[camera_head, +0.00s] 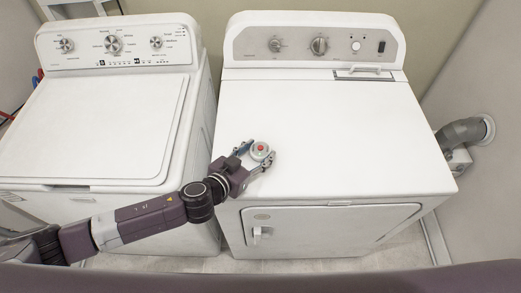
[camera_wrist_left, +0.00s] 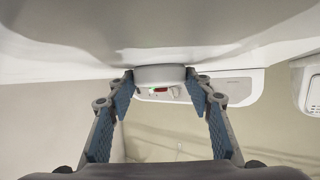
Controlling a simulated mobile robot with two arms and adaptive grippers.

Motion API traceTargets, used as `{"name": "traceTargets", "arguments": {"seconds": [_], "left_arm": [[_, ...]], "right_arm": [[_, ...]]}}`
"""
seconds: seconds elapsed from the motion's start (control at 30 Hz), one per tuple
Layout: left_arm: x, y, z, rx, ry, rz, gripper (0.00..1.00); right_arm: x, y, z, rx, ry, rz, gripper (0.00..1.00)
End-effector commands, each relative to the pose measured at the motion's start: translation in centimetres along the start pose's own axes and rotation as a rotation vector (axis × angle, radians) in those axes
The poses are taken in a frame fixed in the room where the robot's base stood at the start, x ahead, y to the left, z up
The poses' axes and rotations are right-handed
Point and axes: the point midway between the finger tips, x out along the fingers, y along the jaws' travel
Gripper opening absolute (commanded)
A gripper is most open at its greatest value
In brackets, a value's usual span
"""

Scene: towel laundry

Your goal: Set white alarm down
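The white alarm (camera_head: 260,151) is a small round disc with a red button in its middle. It is at the front left of the white dryer's top (camera_head: 330,125). My left gripper (camera_head: 257,153) has its fingers on either side of it. In the left wrist view the alarm (camera_wrist_left: 160,76) sits between the fingertips of the left gripper (camera_wrist_left: 160,80), which appear to touch its sides. There it looks to be at or very close to the dryer top. My right gripper is not in view.
A white washer (camera_head: 90,130) stands left of the dryer, with a narrow gap between them. The dryer's control panel (camera_head: 315,45) rises at the back. A grey vent pipe (camera_head: 463,132) is at the right wall. The rest of the dryer top is clear.

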Motion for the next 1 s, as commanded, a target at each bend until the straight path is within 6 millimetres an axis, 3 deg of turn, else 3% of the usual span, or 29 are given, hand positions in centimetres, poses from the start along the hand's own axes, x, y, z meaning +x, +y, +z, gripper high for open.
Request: {"name": "traceTargets", "arguments": {"seconds": [0.17,0.4,0.57,0.73,1.0], "left_arm": [[0.0,0.0,0.0,0.0,0.001,0.0,0.17],[-0.1,0.0,-0.2,0.0,0.001,0.0,0.17],[-0.5,-0.1,-1.4,0.0,0.004,-0.001,0.17],[-1.8,-0.1,-4.5,-0.001,0.007,0.001,0.17],[-4.9,-0.1,-12.0,0.001,0.007,0.001,0.17]], "right_arm": [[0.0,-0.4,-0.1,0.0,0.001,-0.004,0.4],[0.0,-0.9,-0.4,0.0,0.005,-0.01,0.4],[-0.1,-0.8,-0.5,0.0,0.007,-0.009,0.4],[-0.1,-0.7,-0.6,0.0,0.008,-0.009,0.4],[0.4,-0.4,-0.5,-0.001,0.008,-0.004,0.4]]}}
